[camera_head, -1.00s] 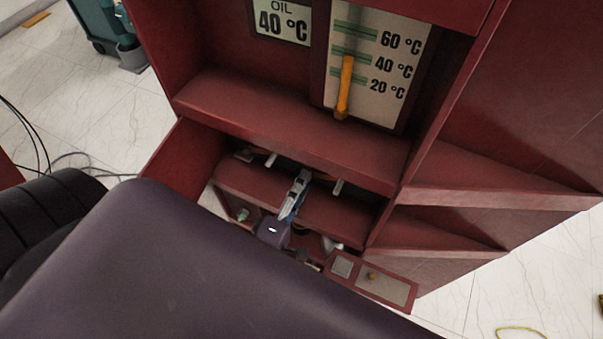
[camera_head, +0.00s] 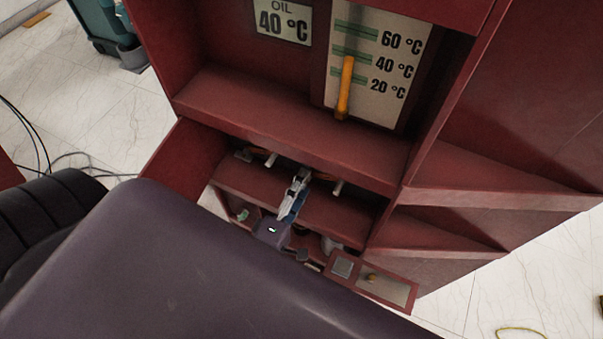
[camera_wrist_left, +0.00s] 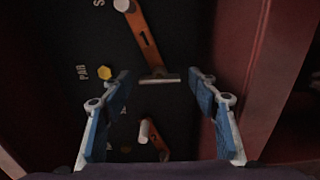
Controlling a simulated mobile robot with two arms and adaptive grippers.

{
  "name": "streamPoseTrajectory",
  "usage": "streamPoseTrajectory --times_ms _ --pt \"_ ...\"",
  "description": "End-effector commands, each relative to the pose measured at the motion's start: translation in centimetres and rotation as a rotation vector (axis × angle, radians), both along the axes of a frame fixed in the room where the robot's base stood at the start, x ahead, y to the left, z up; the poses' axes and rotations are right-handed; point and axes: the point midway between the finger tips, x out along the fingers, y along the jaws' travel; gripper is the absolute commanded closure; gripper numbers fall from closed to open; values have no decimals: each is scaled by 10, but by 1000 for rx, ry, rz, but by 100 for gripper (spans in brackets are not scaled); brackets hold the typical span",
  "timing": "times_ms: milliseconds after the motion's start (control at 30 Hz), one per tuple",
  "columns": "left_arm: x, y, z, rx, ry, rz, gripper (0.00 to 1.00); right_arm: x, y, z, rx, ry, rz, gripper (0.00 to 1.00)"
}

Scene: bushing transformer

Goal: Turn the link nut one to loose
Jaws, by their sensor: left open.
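In the left wrist view an orange link (camera_wrist_left: 146,42) marked 1 lies on a dark panel. A grey cylindrical post (camera_wrist_left: 123,5) stands at its upper end, and a flat grey bar-like piece (camera_wrist_left: 159,78) is at its lower end. A yellow hex nut (camera_wrist_left: 104,72) sits to the left on the panel. I cannot tell which of these is link nut one. My left gripper (camera_wrist_left: 159,80) has its blue fingers apart, one on each side of the grey piece, with no visible contact. In the head view the left gripper (camera_head: 299,186) reaches into the lower compartment.
A second orange link (camera_wrist_left: 156,141) with a grey post (camera_wrist_left: 145,130) lies lower on the panel. A red cabinet wall (camera_wrist_left: 275,75) stands close on the right. In the head view a red ledge (camera_head: 285,128) runs above the compartment, below the temperature gauge (camera_head: 372,65).

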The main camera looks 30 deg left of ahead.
Motion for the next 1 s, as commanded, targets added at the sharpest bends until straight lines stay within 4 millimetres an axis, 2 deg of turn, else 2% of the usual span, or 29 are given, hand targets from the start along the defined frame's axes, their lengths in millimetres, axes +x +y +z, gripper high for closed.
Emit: streamPoseTrajectory --times_ms 33,167,500,700,833,1000 --pt "-1 0 0 0 0 0 45 1 -5 0 -5 -1 2 76" --pt "-10 -1 -1 1 2 0 45 1 -4 0 -4 -1 1 76" --pt "-80 -4 -1 1 5 -1 45 0 -1 0 -2 0 0 76" --pt "-110 -6 -1 0 3 -1 45 0 -1 0 -1 0 0 76" --pt "-119 -7 0 0 2 0 45 0 -1 0 -1 0 0 76" --pt "-120 -7 0 0 0 0 45 0 -1 0 -1 0 0 76"
